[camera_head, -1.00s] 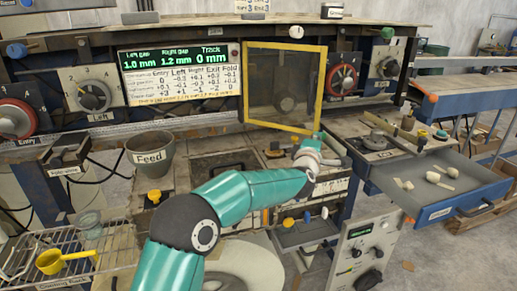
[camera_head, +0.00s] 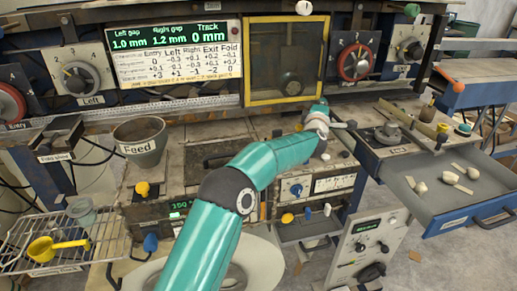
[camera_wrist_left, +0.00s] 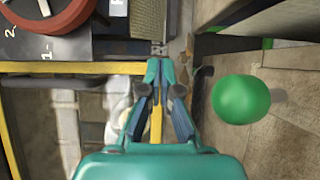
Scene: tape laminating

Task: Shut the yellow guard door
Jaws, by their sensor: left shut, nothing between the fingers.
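The yellow guard door (camera_head: 283,101) is a yellow frame around a see-through panel, below the upper beam and right of the gap display. It looks nearly flat to the machine front; whether it is fully flush I cannot tell. My left gripper (camera_head: 322,104) is at its lower right corner, mostly hidden by its own wrist. In the left wrist view the shut, empty fingers (camera_wrist_left: 153,66) are at a corner of the door's frame (camera_wrist_left: 55,67), with a yellow bar running beneath them. Contact cannot be told. My right gripper is out of view.
A red handwheel (camera_head: 355,62) is just right of the door. A green knob (camera_wrist_left: 240,99) is close to the gripper in the wrist view. The Feed pot (camera_head: 140,143) is on the left. An open drawer (camera_head: 440,205) is on the right.

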